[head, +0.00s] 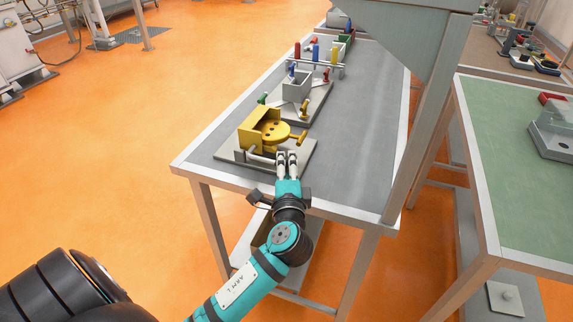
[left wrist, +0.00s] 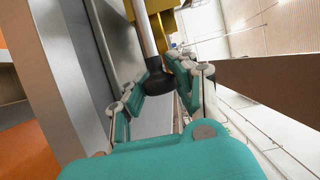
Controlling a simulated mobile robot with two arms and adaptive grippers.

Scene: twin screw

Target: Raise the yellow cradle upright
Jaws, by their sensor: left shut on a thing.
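The yellow cradle (head: 253,127), with a round yellow plate that has dark holes, sits on a pale grey base plate (head: 305,153) at the near end of the grey-topped table. Part of it shows at the top of the left wrist view (left wrist: 166,22). My left gripper (head: 287,158) is at the front edge of the base plate, just in front of the cradle. In the left wrist view its fingers (left wrist: 166,86) are shut around the black knob (left wrist: 158,80) at the end of a grey rod (left wrist: 145,38). My right gripper is out of view.
Behind the cradle, a grey box fixture (head: 297,88) with coloured handles stands on the same table (head: 361,115). A grey post (head: 432,120) rises at the table's right side. A green-topped table (head: 505,165) stands farther right. The table's right strip is clear.

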